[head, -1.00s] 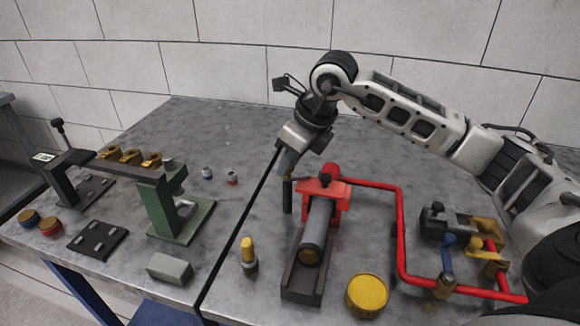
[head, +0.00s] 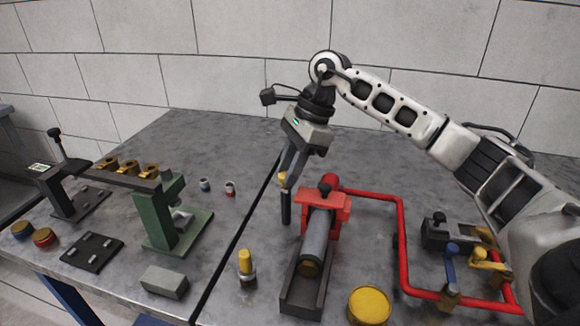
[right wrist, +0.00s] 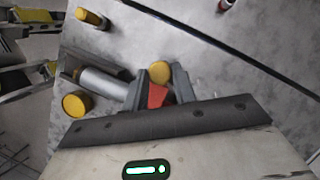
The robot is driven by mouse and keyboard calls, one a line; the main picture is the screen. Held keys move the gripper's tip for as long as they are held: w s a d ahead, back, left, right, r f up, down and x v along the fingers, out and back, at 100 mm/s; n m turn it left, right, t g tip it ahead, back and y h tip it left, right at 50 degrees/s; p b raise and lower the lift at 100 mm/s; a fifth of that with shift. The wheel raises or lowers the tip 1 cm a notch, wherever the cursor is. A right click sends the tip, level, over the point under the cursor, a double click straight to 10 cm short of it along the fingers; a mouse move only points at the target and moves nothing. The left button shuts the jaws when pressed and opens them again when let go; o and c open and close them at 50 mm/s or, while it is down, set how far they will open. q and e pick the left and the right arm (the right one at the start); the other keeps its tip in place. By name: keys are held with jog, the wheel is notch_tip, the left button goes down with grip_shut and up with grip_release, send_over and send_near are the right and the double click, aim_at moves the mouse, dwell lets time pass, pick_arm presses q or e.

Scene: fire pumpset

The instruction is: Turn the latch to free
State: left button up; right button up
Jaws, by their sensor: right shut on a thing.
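A black upright post with a yellow top (head: 285,207) stands beside the red clamp bracket (head: 338,205), on its left; I take it for the latch handle. My right gripper (head: 285,180) points down and is shut on the yellow top. The right wrist view shows a round yellow top (right wrist: 159,72) between the fingers, with part of the red bracket (right wrist: 157,96) near it. The bracket sits over a grey cylinder (head: 314,238) in a dark cradle (head: 297,295), and has a black knob (head: 325,189). My left gripper is not in view.
A red pipe (head: 402,235) runs right of the bracket to blue and yellow valve handles (head: 452,256). A yellow round cap (head: 369,305) and a yellow-topped fitting (head: 246,265) stand in front. A green stand (head: 165,220) is at left. The back of the table is clear.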

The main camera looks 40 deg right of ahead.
jog(key=shift+w+r+n+g, duration=0.1)
jog(key=shift+n+g, duration=0.2)
jog(key=shift+n, duration=0.6)
jog(key=o, duration=1)
jog(key=p+v, duration=0.1)
jog(key=v, duration=1.5)
jog(key=shift+d, duration=0.1)
